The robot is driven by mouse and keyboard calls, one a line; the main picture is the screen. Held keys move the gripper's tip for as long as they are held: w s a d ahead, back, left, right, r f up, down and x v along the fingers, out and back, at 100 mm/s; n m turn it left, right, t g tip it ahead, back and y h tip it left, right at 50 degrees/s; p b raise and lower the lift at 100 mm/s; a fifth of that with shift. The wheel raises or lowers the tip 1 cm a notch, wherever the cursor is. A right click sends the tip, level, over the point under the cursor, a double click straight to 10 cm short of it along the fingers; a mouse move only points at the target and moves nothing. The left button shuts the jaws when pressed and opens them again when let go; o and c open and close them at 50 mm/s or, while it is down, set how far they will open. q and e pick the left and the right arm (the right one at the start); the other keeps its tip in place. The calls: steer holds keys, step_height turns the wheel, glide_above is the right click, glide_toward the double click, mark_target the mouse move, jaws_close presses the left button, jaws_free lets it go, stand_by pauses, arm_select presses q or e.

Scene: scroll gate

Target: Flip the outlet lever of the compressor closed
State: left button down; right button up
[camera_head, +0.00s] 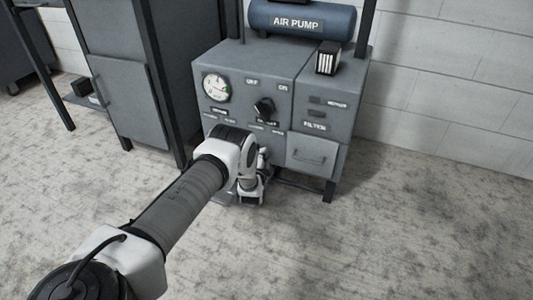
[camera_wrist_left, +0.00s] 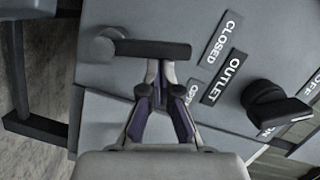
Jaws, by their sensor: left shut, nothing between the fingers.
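The compressor (camera_head: 285,85) is a grey cabinet with a blue tank marked AIR PUMP on top. In the left wrist view the outlet lever (camera_wrist_left: 155,48) is a dark bar on a round grey pivot, near labels CLOSED (camera_wrist_left: 220,38), OUTLET (camera_wrist_left: 223,77) and a partly hidden OPEN (camera_wrist_left: 190,93). My left gripper (camera_wrist_left: 160,67) is shut and empty, its fingertips at the middle of the bar. I cannot tell whether they touch it. In the head view my left arm covers the lever, and the fingers are not clear.
A black knob (camera_wrist_left: 270,103) sticks out near the OUTLET label; it also shows in the head view (camera_head: 264,108). A round gauge (camera_head: 216,88) is at the panel's upper left. A grey cabinet (camera_head: 132,85) stands left of the compressor. The floor at the right is clear.

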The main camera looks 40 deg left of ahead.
arm_select(q)
steer(key=shift+s+a+n+h+p, duration=0.2)
steer(key=shift+a+n+h+p, duration=0.15)
steer(key=shift+a+n, duration=0.55)
arm_select(e)
steer(key=shift+r, duration=0.45)
steer(key=shift+r, duration=0.1)
